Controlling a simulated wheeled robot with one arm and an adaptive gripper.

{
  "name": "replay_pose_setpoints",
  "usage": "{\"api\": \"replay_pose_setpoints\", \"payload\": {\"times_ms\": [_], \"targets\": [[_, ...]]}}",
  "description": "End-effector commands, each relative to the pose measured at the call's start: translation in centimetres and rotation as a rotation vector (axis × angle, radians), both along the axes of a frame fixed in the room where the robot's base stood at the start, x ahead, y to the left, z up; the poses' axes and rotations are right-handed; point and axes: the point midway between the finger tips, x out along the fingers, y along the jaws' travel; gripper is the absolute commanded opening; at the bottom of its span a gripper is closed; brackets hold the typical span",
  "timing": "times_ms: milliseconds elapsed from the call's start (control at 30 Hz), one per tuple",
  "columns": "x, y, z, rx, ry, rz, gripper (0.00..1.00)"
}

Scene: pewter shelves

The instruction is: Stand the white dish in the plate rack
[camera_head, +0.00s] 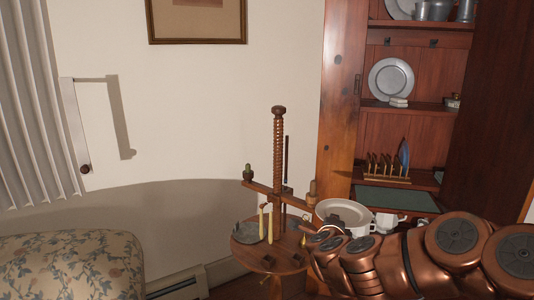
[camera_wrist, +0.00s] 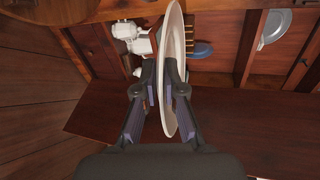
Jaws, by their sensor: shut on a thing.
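The white dish (camera_wrist: 176,38) is held on edge between the fingers of my gripper (camera_wrist: 168,88) in the wrist view. Its rim runs from the top of that picture to below the fingertips. The wooden plate rack (camera_head: 386,172) stands on a cupboard shelf in the head view, with a blue plate (camera_head: 404,154) upright at its right end. In the wrist view the blue plate (camera_wrist: 202,50) is just right of the dish, which hides part of the rack area.
White crockery (camera_head: 388,222) stands low at the cupboard front; a white cup (camera_wrist: 124,30) shows left of the dish. A pewter plate (camera_head: 391,79) leans on the shelf above the rack. A round wooden stand (camera_head: 268,256) with candles is left of my arm.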

Motion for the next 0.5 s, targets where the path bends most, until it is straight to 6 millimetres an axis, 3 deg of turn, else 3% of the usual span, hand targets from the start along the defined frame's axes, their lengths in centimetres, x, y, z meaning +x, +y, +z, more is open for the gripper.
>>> {"api": "replay_pose_setpoints", "payload": {"times_ms": [33, 500], "targets": [[0.0, 0.0, 1.2, -0.001, -0.002, 0.000, 0.00], [0.0, 0.0, 6.3, -0.001, -0.002, 0.000, 0.00]]}}
